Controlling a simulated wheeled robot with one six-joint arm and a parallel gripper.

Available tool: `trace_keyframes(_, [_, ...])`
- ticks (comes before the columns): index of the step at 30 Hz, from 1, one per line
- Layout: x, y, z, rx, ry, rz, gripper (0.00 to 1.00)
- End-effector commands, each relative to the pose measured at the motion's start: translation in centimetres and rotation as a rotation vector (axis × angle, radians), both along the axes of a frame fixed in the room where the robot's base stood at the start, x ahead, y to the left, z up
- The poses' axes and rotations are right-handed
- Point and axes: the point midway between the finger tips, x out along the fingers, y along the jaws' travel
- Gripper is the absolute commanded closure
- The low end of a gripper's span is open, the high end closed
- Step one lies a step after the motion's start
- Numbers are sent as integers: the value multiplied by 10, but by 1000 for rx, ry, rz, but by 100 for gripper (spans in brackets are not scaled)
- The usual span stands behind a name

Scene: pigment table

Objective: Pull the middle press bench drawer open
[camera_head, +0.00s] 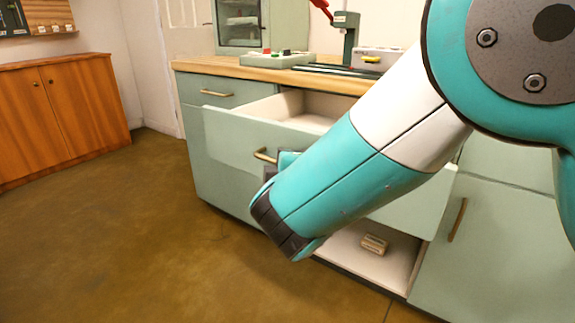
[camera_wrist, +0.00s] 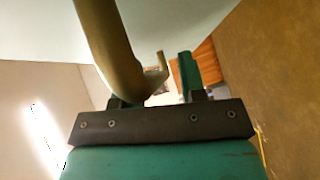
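The pale green press bench (camera_head: 200,135) has a drawer standing open in the head view. The drawer front (camera_head: 228,142) is out from the bench, and its pale inside (camera_head: 305,108) shows. Its brass handle (camera_head: 262,155) sits just left of my gripper (camera_head: 275,172), which is largely hidden by my forearm. In the wrist view the handle (camera_wrist: 108,45) looms large and passes in front of the left finger. My gripper (camera_wrist: 160,90) has its fingers apart, with a gap between handle and right finger. Contact with the handle cannot be told.
A shut drawer with a brass handle (camera_head: 216,93) is at the bench's upper left. A low pale compartment (camera_head: 345,258) is open below, holding a small block (camera_head: 374,244). A wooden cabinet (camera_head: 60,115) stands left. The brown floor (camera_head: 130,240) in front is clear.

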Motion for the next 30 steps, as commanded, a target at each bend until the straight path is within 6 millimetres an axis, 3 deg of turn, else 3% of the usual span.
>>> trace_keyframes(8, [-14,-2,0,0,-2,5,62])
trace_keyframes(24, [-136,-35,18,2,-1,8,62])
trace_keyframes(30, [-161,-43,24,2,0,4,62])
